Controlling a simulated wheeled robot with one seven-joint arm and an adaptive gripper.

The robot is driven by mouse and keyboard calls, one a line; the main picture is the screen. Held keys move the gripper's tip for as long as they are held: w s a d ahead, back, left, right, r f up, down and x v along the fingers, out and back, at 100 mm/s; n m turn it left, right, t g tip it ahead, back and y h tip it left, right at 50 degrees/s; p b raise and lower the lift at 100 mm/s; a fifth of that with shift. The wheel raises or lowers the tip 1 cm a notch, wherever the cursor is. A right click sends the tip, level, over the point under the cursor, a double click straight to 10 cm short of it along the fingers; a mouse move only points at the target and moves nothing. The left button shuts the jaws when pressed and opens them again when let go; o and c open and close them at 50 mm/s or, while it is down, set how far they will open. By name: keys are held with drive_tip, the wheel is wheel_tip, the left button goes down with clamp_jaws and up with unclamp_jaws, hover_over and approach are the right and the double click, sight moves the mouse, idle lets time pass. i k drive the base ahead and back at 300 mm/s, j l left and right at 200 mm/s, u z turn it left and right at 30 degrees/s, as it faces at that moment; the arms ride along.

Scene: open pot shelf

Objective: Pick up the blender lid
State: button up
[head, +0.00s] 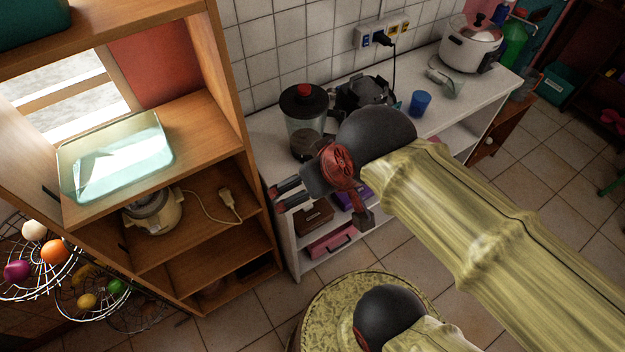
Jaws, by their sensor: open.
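The blender lid (300,102) is black with a red knob on top. It sits on the clear blender jar (304,131), which stands at the left end of the white counter. My gripper (278,197) is open and points left, below the blender in the picture and in front of the counter. Nothing shows between its fingers, and it is apart from the lid. The lower right of the blender is partly hidden behind my arm.
A wooden shelf (225,80) stands left of the counter, holding a glass dish (115,155) and a corded appliance (152,212). Right of the blender are a dark appliance (368,90), a blue cup (420,103) and a white cooker (468,48). Wire fruit baskets (45,270) hang lower left.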

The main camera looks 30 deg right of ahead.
sight(293, 104)
drive_tip(key=i+j+z, duration=0.1)
drive_tip(key=j+z, duration=1.05)
drive_tip(key=l, duration=0.1)
